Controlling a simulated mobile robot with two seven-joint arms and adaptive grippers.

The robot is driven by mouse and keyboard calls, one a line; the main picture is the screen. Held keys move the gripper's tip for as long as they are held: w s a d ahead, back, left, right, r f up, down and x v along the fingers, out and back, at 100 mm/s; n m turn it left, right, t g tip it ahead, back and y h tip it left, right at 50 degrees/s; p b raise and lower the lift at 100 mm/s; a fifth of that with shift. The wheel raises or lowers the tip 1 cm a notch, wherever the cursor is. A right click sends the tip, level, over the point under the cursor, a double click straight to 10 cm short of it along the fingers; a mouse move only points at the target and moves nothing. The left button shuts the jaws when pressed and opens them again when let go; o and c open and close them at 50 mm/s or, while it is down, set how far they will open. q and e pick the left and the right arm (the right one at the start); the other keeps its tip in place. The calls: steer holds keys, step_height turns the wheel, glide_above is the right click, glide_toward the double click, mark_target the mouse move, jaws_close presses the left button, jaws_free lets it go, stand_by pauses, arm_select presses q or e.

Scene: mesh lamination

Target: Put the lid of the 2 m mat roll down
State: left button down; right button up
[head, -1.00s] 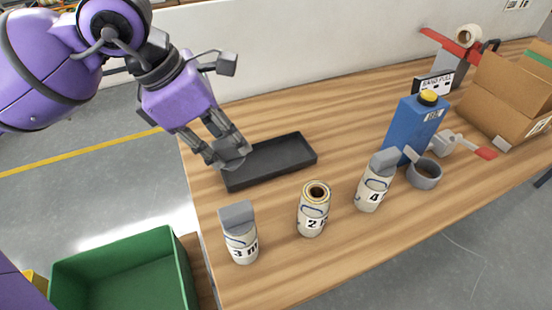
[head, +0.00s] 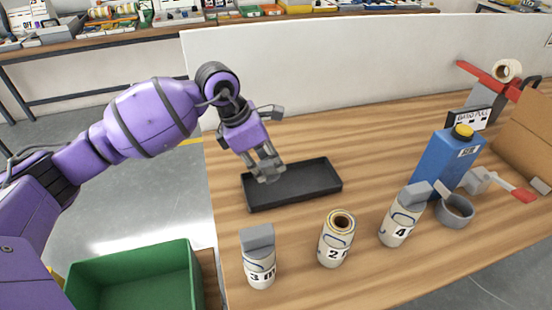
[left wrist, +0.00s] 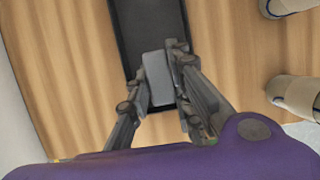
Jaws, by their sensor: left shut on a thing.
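The 2 m mat roll (head: 337,240) stands upright on the bench with its open top showing, between the capped 3 m roll and 4 m roll. My left gripper (head: 267,172) is over the left part of the black tray (head: 326,188). It is shut on a grey block-shaped lid, which shows between the fingers in the left wrist view (left wrist: 158,75). The lid appears over or in the tray; I cannot tell whether it touches the tray floor. My right gripper is not in view.
The 3 m roll (head: 260,264) and the 4 m roll (head: 400,222) have grey lids on top. A blue can (head: 447,158), a grey ring-shaped part (head: 455,210) and a cardboard box (head: 525,140) stand to the right. A green bin (head: 135,280) is at the lower left.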

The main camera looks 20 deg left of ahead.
mark_target(267, 171)
arm_select(q)
steer(key=shift+w+f, duration=0.2)
steer(key=shift+f, duration=1.6)
steer(key=shift+f, duration=0.2)
steer(key=c, duration=1.6)
jaws_free()
steer(key=shift+r, duration=0.1)
steer(key=shift+a+r, duration=0.1)
steer(key=shift+r, duration=0.2)
steer(key=v, duration=1.1)
steer(key=shift+a+r, duration=0.1)
steer(key=shift+r, duration=0.15)
